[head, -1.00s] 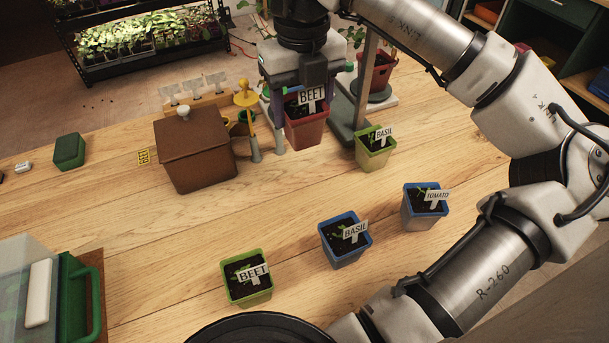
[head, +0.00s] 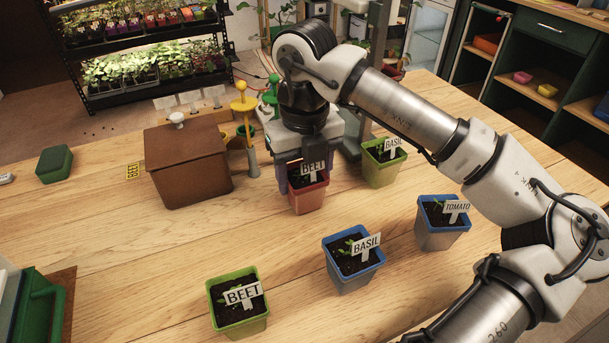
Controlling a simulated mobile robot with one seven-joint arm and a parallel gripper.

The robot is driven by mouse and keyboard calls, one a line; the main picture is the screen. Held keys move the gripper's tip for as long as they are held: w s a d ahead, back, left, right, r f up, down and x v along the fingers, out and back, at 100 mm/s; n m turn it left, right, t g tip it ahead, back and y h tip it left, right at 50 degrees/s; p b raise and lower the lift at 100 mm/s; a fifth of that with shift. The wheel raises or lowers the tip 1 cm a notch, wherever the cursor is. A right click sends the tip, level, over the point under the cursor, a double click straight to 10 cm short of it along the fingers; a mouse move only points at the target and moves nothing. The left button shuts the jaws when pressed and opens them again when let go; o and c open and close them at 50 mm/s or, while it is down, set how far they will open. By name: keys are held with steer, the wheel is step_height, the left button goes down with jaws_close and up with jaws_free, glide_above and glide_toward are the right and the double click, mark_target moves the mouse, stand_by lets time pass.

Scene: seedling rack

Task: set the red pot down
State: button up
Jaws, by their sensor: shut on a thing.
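The red pot (head: 307,200) holds dark soil, a small seedling and a white label reading BEET. My gripper (head: 304,172) is shut on the red pot from above, with its fingers at the pot's rim. The pot is upright. It is low over the wooden table (head: 140,240) or touching it; I cannot tell which. It is left of the green BASIL pot and right of the brown box. The gripper body hides the back of the pot's rim.
Nearby stand a green BASIL pot (head: 382,172), a blue TOMATO pot (head: 437,236), a blue BASIL pot (head: 352,277) and a green BEET pot (head: 240,322). A brown lidded box (head: 190,172) and a yellow-topped post (head: 244,104) are to the left. Bare table lies in front of the red pot.

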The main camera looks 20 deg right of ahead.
mark_target(305, 177)
steer(key=shift+f, duration=0.1)
steer(key=o, duration=1.1)
steer(key=shift+c, duration=0.2)
step_height(305, 177, up, 12)
steer(key=shift+p, duration=0.35)
